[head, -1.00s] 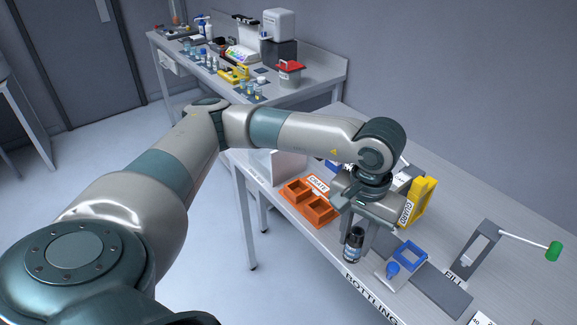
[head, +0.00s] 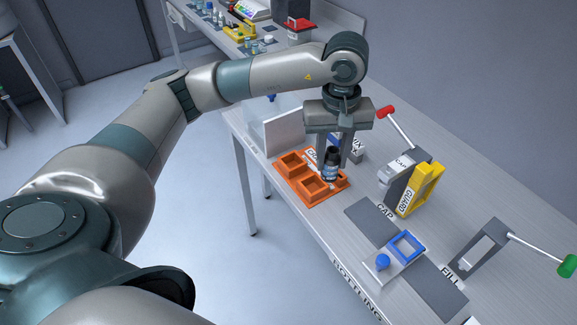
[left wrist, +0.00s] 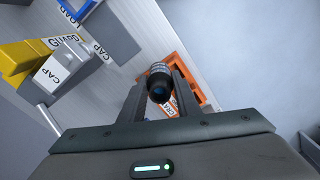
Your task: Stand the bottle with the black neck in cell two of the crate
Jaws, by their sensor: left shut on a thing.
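My left gripper (head: 336,158) points down over the bench and is shut on a dark bottle with a black neck (head: 331,165). The bottle is upright and shows a label on its side. In the left wrist view the bottle (left wrist: 159,82) sits between the two fingers (left wrist: 160,95). The orange crate (head: 301,194) with square cells lies on the bench below and to the left of the bottle. In the head view the bottle overlaps the crate's right rear part; I cannot tell its exact height above it. The crate also shows behind the fingers in the left wrist view (left wrist: 186,78).
A yellow guard (head: 421,190) and the cap station (head: 396,172) with a red-knobbed lever stand right of the crate. A blue square frame (head: 406,246) and the fill stand (head: 478,243) are nearer. A pale upright panel (head: 283,133) stands behind the crate.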

